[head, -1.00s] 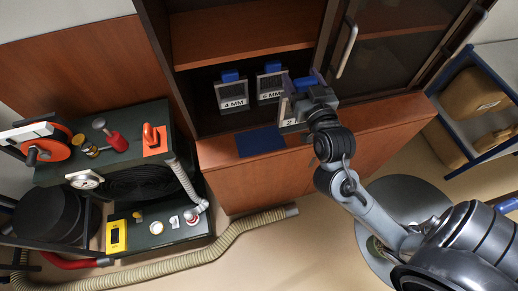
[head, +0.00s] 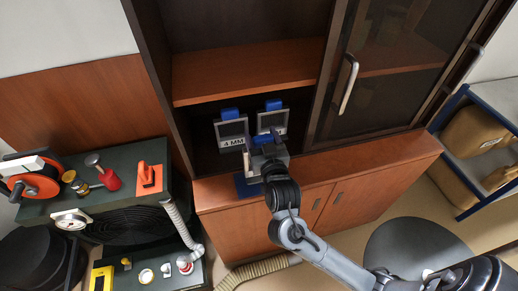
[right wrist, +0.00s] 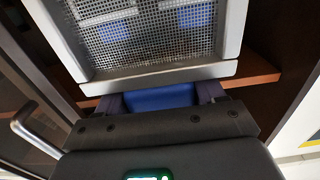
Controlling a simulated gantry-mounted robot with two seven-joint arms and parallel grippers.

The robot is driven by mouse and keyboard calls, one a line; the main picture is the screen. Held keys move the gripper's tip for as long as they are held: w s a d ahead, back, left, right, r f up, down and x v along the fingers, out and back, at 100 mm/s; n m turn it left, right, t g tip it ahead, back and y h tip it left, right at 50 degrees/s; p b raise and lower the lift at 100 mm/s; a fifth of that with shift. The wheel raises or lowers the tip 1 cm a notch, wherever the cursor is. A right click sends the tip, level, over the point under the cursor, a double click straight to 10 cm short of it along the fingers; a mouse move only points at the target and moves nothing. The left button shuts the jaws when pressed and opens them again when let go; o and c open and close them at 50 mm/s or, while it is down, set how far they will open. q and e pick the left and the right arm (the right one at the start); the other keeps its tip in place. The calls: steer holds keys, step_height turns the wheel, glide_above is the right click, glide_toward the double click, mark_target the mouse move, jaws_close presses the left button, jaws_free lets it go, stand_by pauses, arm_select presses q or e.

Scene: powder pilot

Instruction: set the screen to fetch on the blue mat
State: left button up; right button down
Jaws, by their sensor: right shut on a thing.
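My right gripper (head: 266,150) is shut on the blue handle (right wrist: 160,98) of a screen. The held screen (right wrist: 160,40) has a grey frame and a metal mesh, and fills the upper part of the right wrist view. In the head view the gripper mostly hides it, just above the blue mat (head: 242,187). I cannot tell whether it touches the mat. The mat lies on the left part of the cabinet ledge, partly covered. A screen labelled 4 MM (head: 232,132) and another screen (head: 272,120) with blue handles stand on the shelf behind. My left gripper is not in view.
A glass cabinet door (head: 390,70) with a long handle stands to the right of the open shelf. The wooden ledge (head: 375,155) is clear to the right.

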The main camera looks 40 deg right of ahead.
steer(key=shift+w+a+f, duration=0.2)
steer(key=shift+w, duration=0.1)
step_height(320, 180, down, 4)
steer(key=shift+r+b, duration=0.2)
steer(key=shift+b, duration=0.6)
steer(key=shift+f, duration=0.2)
steer(key=shift+c, duration=0.6)
jaws_free()
steer(key=shift+f, duration=0.15)
